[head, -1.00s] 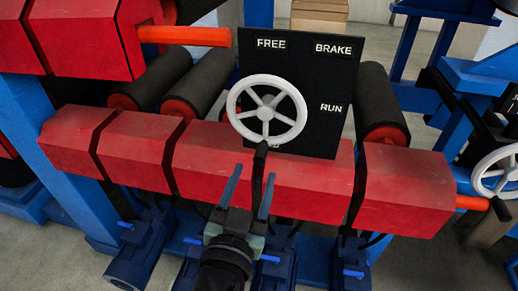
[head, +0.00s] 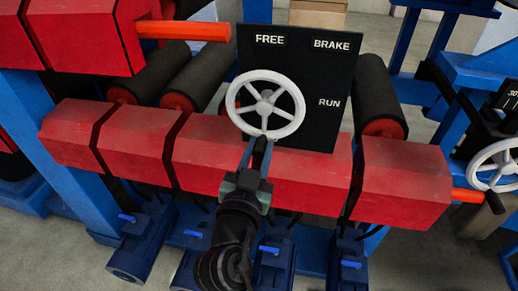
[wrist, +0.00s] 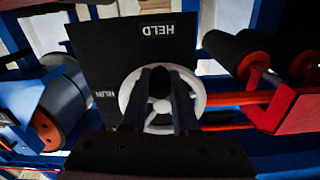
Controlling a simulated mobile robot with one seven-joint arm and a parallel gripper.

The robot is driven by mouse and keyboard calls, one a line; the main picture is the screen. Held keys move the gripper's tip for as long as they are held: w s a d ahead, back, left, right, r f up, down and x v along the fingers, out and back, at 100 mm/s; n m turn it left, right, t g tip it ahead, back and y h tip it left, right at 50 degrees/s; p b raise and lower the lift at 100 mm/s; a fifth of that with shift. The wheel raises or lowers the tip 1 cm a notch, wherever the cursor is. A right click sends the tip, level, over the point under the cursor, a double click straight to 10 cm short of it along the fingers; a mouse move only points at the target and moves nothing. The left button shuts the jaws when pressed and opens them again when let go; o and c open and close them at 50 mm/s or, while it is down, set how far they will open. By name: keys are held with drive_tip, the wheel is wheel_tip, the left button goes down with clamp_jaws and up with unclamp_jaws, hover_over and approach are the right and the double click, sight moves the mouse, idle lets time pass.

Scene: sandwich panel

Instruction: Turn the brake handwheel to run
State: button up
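The white brake handwheel (head: 234,88) stands on the black panel (head: 318,127). The labels FREE, BRAKE and RUN show in the head view. A HELD label shows upside down above the wheel in the wrist view. My gripper (head: 257,147) is at the wheel's lower rim. The handle is mostly hidden by the fingers in the head view, at the bottom of the wheel.
Red blocks (head: 400,185) run in a row below the panel. Dark rollers (head: 378,90) lie behind. An orange bar (head: 185,30) juts out at upper left. A second white handwheel (head: 476,165) is at far right. Blue motors (head: 145,240) stand below.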

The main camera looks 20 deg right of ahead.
sight(301, 114)
clamp_jaws()
drive_tip(key=shift+s+d, duration=0.1)
drive_tip(key=shift+d, duration=0.05)
idle(1.1)
drive_tip(key=n, duration=0.1)
drive_tip(key=d+n+p, duration=0.1)
drive_tip(key=s+n+p, duration=0.1)
drive_tip(key=n, duration=0.1)
drive_tip(key=shift+d+r, duration=0.25)
drive_tip(key=shift+d, duration=0.1)
drive_tip(key=n+p, duration=0.1)
drive_tip(key=s+d+r+n+p, duration=0.1)
drive_tip(key=n, duration=0.1)
drive_tip(key=d+n+p, duration=0.1)
drive_tip(key=shift+s+r+n+p, duration=0.2)
drive_tip(key=shift+r+n+p, duration=0.1)
drive_tip(key=shift+p, duration=0.1)
drive_tip(key=r+n+p, duration=0.1)
drive_tip(key=d+n+p, duration=0.1)
drive_tip(key=n+p, duration=0.1)
drive_tip(key=s+r+n+p, duration=0.1)
drive_tip(key=n+p, duration=0.1)
drive_tip(key=shift+d+r, duration=0.15)
drive_tip(key=shift+r, duration=0.2)
drive_tip(key=shift+d+r+n+p, duration=0.1)
drive_tip(key=shift+r+n+p, duration=0.35)
drive_tip(key=shift+n+p, duration=0.5)
drive_tip(key=shift+d+r+n+p, duration=0.1)
drive_tip(key=shift+r+n+p, duration=0.45)
drive_tip(key=shift+n, duration=0.6)
